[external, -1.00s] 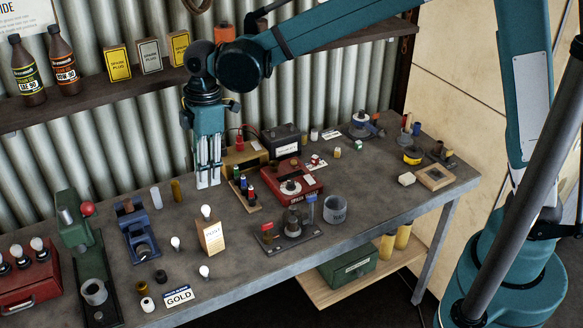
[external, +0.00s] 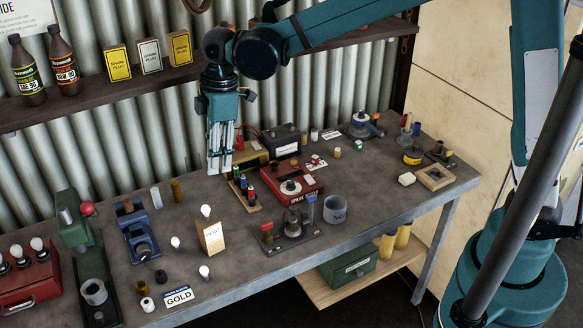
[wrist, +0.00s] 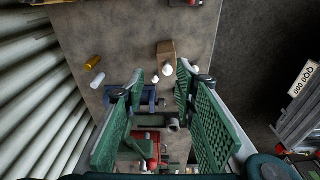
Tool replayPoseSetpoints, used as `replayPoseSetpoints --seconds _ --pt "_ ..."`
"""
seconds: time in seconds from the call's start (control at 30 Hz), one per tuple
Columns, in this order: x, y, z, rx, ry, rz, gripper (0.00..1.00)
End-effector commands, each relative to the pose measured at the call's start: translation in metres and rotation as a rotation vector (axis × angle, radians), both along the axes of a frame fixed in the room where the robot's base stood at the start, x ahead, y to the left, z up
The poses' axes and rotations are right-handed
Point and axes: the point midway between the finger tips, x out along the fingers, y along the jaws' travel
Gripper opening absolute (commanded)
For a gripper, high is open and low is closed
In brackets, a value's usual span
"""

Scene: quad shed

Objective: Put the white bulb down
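Several white bulbs are in view. One bulb (external: 206,211) sits upright on top of a small cardboard box (external: 211,238); it also shows in the wrist view (wrist: 167,70). Another bulb (external: 175,242) stands on the bench left of the box, and a third bulb (external: 204,272) is in front of it. More bulbs (external: 37,244) sit in a red case (external: 27,283) at the far left. My gripper (external: 219,170) hangs over the back of the bench, behind the box. In the wrist view its green fingers (wrist: 160,122) are apart with nothing held between them.
A blue vice-like fixture (external: 137,230) and a green press (external: 82,250) stand left. A red tester (external: 291,182), a row of coloured pegs (external: 245,190) and a grey cup (external: 335,209) stand right. A GOLD sign (external: 179,296) lies near the front edge.

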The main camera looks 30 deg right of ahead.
Motion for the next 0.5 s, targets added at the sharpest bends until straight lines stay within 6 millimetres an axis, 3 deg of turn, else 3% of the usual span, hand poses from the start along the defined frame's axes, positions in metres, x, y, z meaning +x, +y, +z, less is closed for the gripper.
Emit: replayPoseSetpoints --seconds 0.5 --pt "0.021 -0.157 0.056 0.067 -0.07 -0.341 0.29"
